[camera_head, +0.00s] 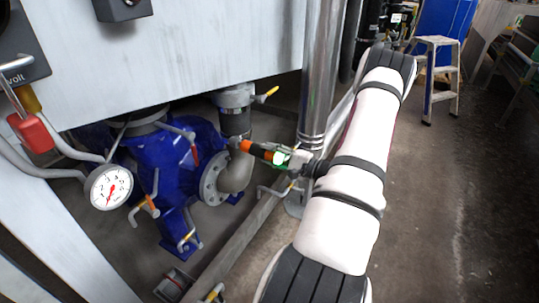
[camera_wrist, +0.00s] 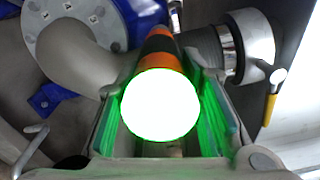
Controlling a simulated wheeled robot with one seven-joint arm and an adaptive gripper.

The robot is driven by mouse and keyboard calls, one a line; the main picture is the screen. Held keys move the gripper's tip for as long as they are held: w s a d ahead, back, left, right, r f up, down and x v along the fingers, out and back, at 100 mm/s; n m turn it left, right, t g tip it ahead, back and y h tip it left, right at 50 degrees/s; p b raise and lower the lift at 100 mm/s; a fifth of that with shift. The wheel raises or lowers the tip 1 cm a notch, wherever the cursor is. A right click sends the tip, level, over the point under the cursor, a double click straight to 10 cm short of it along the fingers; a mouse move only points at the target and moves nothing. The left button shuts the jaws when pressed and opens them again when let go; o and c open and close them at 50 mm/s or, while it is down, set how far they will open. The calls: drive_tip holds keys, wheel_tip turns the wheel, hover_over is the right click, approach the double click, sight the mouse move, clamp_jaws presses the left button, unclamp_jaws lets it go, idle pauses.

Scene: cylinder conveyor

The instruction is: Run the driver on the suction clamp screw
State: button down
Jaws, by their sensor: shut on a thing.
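My gripper (camera_head: 286,157) is shut on an orange and black driver (camera_head: 258,150). The driver points left and slightly up, toward the top of a grey pipe elbow (camera_head: 236,174) beside the blue pump (camera_head: 178,158). In the wrist view, the driver's round end glows white between the gripper's two fingers (camera_wrist: 160,112), and its orange and black body (camera_wrist: 160,42) runs away from me. The driver's tip appears at or near the pipe joint in the head view; I cannot tell whether it touches. The clamp screw itself cannot be made out.
A metal collar (camera_wrist: 251,46) with a yellow-handled valve (camera_wrist: 272,100) is right of the driver in the wrist view. A pressure gauge (camera_head: 109,186) and red handle (camera_head: 31,133) are at left. A vertical steel pipe (camera_head: 320,75) stands close behind my gripper.

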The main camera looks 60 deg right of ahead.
sight(282, 158)
drive_tip(key=shift+s+d+r, duration=0.1)
drive_tip(key=shift+s, duration=1.5)
